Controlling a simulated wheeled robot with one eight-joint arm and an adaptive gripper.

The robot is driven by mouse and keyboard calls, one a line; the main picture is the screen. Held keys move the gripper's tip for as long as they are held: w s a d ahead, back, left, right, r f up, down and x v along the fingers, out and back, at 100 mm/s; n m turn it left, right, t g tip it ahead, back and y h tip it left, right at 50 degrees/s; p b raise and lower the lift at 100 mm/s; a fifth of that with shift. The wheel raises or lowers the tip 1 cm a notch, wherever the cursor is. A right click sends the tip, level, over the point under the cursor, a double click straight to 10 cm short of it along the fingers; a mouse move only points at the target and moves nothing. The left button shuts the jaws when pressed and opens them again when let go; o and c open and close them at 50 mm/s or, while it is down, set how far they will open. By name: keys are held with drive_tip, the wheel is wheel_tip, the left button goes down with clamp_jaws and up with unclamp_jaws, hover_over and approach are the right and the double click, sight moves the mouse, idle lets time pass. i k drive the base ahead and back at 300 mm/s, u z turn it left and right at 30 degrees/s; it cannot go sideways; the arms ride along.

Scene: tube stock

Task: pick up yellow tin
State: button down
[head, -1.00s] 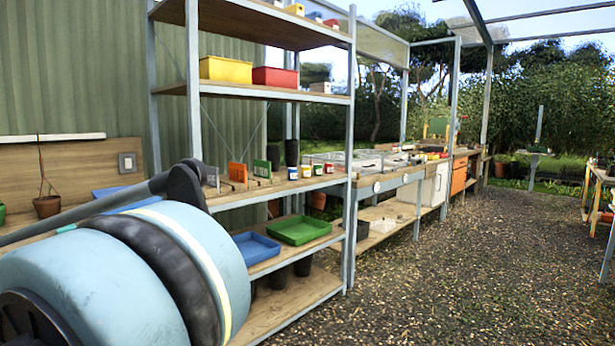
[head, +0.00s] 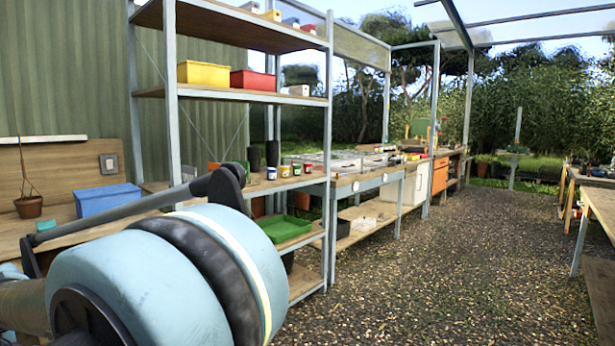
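Several small tins with white and coloured bands stand in a row on the middle shelf of the rack, among them the tin at the left end of the row (head: 271,173). They are too small for me to tell for sure which one is the yellow tin. My own blue and black arm parts fill the lower left and cover part of the middle and lower shelves. My gripper is not visible.
The rack's upper shelf holds a yellow bin (head: 203,74) and a red bin (head: 252,81). A green tray (head: 284,228) lies on a lower shelf. A blue box (head: 108,199) stands on the left bench. The gravel floor (head: 430,270) to the right is open.

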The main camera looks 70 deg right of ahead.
sight(284, 170)
drive_tip(key=z, duration=3.4)
drive_tip(key=k, duration=1.05)
drive_tip(key=u, duration=0.95)
drive_tip(key=i, duration=0.95)
